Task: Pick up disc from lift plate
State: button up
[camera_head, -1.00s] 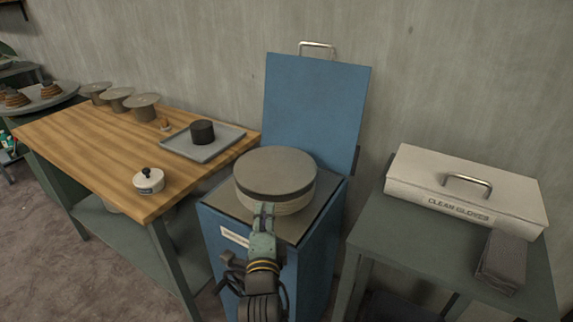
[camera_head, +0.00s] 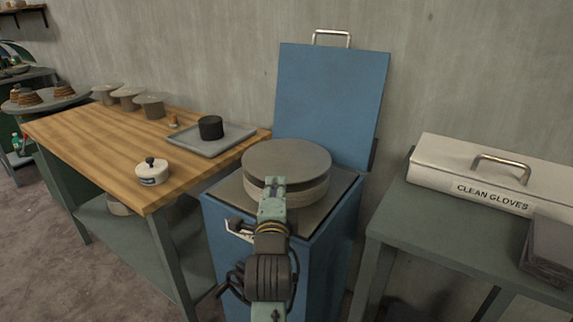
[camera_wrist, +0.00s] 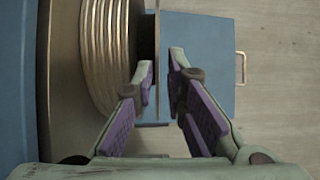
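A flat grey round disc (camera_head: 287,158) lies level at the top of the open blue box. Below it is a ribbed, pale round stack (camera_head: 312,192), with a dark band between them. In the wrist view, the disc shows edge-on as a thin upright strip (camera_wrist: 157,25), with the ribbed stack (camera_wrist: 100,50) left of it. My gripper (camera_head: 274,183) is at the disc's near edge. In the wrist view, my gripper (camera_wrist: 162,72) is open, one finger on each side of the disc's rim. I cannot tell whether either finger touches it. No separate lift plate can be made out.
The blue lid (camera_head: 330,105) stands open behind the disc. A wooden table (camera_head: 110,150) on the left holds a tray (camera_head: 185,140) with a black cylinder, and a white lidded pot (camera_head: 152,172). On the right, a grey table (camera_head: 440,240) bears a white glove box (camera_head: 480,180).

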aim_at(276, 176)
jog(key=shift+w+f, duration=0.15)
jog(key=shift+w, duration=2.65)
jog(key=shift+c, duration=0.2)
grip_shut()
